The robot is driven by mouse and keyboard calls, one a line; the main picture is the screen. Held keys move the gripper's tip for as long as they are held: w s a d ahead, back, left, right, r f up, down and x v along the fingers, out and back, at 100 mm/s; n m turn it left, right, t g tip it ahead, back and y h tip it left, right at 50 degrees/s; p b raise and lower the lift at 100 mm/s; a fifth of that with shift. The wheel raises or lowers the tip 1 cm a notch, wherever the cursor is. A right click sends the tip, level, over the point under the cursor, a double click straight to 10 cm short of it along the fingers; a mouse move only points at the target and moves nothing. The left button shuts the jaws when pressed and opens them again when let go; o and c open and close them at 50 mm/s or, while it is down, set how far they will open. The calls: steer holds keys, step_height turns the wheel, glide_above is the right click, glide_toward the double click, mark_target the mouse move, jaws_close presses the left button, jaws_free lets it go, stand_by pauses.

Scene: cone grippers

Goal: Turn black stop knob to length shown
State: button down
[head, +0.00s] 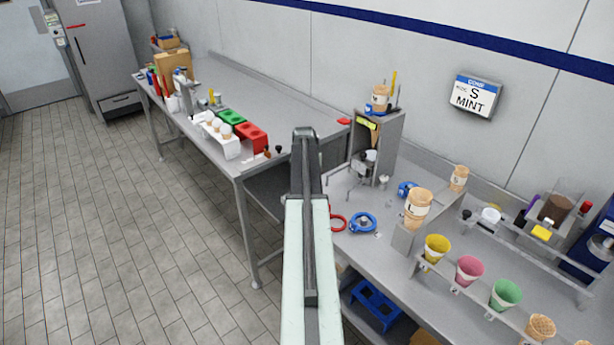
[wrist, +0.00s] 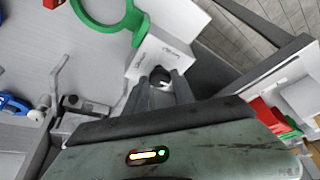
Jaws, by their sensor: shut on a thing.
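The wrist view shows my gripper (wrist: 166,88) with its two grey fingers close together on a small black knob (wrist: 160,75). The knob sits by a white plate (wrist: 148,58) with small markings too blurred to read. The fingers hide part of the knob, so its exact setting cannot be told. In the head view my arm hides the gripper and the knob. The wall sign (head: 474,95) reads "S" and "MINT".
A green ring (wrist: 110,12) lies close to the plate in the wrist view. The head view shows a red ring (head: 338,223), a blue ring (head: 362,223) and a metal cone stand (head: 391,135) right of my arm. Coloured cups (head: 470,268) stand at right. The left floor is clear.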

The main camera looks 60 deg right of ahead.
steer(key=c, duration=1.1)
jaws_free()
steer(key=shift+o, duration=0.2)
steer(key=p+v, duration=0.7)
steer(key=shift+a+r, duration=0.15)
steer(key=shift+r, duration=0.2)
steer(key=shift+s, duration=0.1)
